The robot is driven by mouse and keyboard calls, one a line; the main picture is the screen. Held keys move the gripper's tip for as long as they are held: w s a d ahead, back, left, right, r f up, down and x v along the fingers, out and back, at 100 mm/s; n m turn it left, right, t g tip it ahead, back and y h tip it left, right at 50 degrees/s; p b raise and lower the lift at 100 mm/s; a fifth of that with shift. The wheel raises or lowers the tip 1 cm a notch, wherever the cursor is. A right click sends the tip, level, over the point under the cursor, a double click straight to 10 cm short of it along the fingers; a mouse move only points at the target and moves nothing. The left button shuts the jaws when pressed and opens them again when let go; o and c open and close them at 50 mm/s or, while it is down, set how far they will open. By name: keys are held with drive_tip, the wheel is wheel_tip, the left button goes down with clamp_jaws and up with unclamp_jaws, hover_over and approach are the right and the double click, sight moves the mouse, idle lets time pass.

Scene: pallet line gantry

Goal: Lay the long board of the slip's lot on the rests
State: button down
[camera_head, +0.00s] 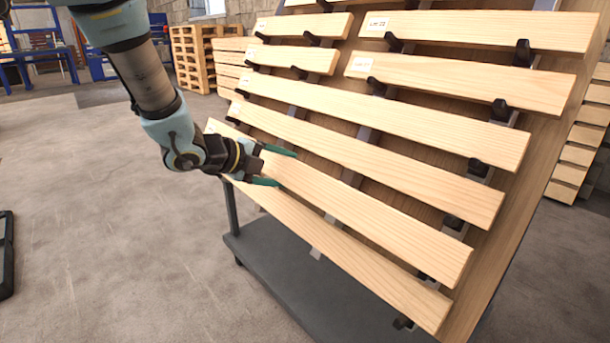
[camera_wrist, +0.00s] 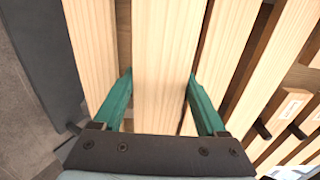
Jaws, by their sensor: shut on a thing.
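Several long pale boards lie one above another on the pegs of a leaning wooden rack. My gripper (camera_head: 279,166) is shut across the second board from the bottom (camera_head: 385,222), near its left part. In the wrist view, my gripper's green fingers (camera_wrist: 161,78) press both edges of this board (camera_wrist: 166,40). The board still lies along the rack, between the bottom long board (camera_head: 350,256) and the long board above (camera_head: 390,165). Another long board (camera_head: 400,112) lies higher. I cannot identify the slip or the rests.
Dark pegs (camera_head: 502,112) stick out under the boards. The rack has a grey base (camera_head: 285,270). Stacked pallets (camera_head: 192,55) stand behind.

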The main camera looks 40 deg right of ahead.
sight(280, 167)
drive_tip(key=shift+p+v, duration=0.9)
drive_tip(key=shift+v, duration=1.9)
